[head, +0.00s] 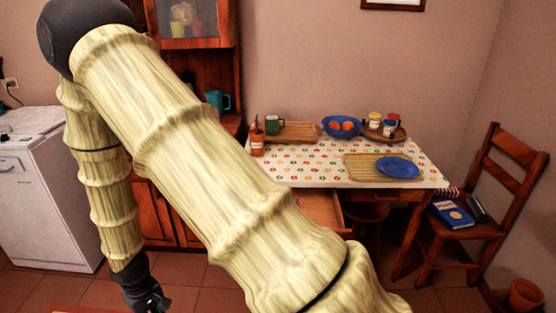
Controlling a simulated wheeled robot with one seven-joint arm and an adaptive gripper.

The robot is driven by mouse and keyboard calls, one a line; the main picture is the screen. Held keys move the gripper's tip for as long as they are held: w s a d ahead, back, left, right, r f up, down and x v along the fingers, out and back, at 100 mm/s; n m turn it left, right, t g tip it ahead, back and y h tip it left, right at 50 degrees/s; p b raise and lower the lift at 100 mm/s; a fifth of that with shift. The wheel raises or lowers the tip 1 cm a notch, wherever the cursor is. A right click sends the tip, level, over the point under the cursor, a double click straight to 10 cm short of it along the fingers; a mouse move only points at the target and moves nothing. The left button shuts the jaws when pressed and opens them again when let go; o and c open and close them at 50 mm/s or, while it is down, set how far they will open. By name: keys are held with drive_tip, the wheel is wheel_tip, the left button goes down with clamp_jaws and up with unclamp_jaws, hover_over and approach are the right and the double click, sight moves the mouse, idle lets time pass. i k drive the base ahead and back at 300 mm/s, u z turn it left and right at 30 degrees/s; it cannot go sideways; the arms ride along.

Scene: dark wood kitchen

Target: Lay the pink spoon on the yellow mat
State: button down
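A yellowish woven mat (358,167) lies on the right part of the table, with a blue plate (398,167) on its right side. I cannot make out a pink spoon anywhere. My gripper (153,303) is at the lower left, low over the floor and well away from the table. Only its dark upper part shows at the bottom edge, so I cannot tell whether it is open or holds anything. My pale, bamboo-like arm crosses the picture and hides the table's left front.
A drawer (322,207) stands open under the patterned table (310,172). On the table are an orange jar (257,143), a green mug (274,124), a blue bowl (332,128) and a round tray (399,134) with small jars. A chair (470,232) stands at the right, a white appliance (45,205) at the left.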

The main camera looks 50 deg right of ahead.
sight(360, 175)
drive_tip(key=u, duration=0.9)
drive_tip(key=i, duration=1.35)
drive_tip(key=z, duration=3.4)
drive_tip(key=i, duration=0.25)
drive_tip(key=u, duration=0.05)
